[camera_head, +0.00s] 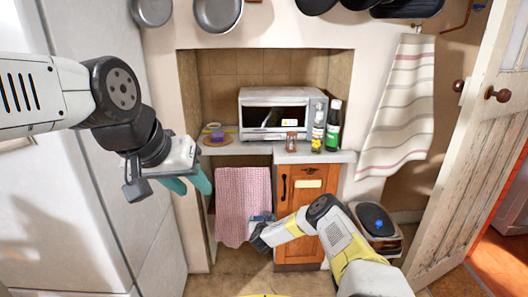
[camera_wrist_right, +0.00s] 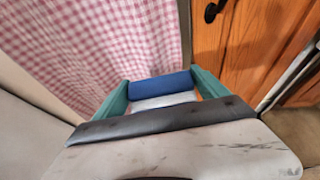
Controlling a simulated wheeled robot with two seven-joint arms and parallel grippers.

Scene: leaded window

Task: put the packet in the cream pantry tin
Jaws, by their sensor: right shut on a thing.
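A packet with a blue end and a white band (camera_wrist_right: 163,86) sits between the teal fingers of my right gripper (camera_wrist_right: 162,92) in the right wrist view. The gripper is shut on it. In the head view my right gripper (camera_head: 262,222) is low in front of the checked towel, and a small blue part of the packet shows there. My left gripper (camera_head: 188,184) hangs at the left with teal fingers pointing down, nothing seen in it; their gap is unclear. I cannot make out a cream pantry tin in either view.
A toaster oven (camera_head: 281,114) stands in the alcove on a grey counter (camera_head: 255,148), with bottles (camera_head: 333,128) and a small timer (camera_head: 292,142) to the right. A wooden cabinet (camera_head: 306,208) is below. A bin (camera_head: 376,222) stands right of it, near an open door (camera_head: 470,130).

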